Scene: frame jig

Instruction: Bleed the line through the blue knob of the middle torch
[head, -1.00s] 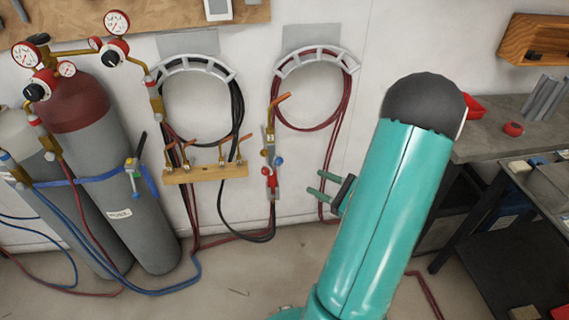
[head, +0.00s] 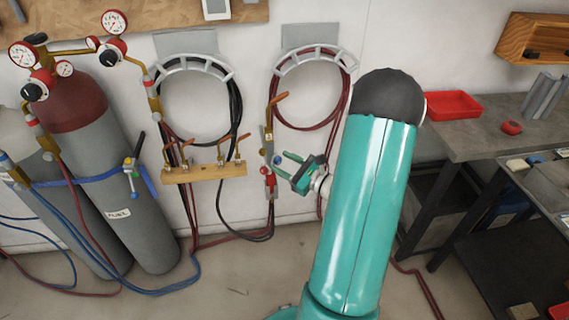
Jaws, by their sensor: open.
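A red knob (head: 264,170) sits slightly lower on the left. My gripper (head: 282,164) has green fingers and comes from the right. It is open, with its fingertips right by the blue knob, one above and one below it in the picture. I cannot tell whether they touch the knob or how far they are from it in depth.
A wooden rack (head: 205,174) with several brass nozzles is on the wall left of the torch. Red hose (head: 340,110) and black hose (head: 238,105) hang in coils above. Gas cylinders (head: 125,195) stand at left; a grey workbench (head: 470,140) is at right.

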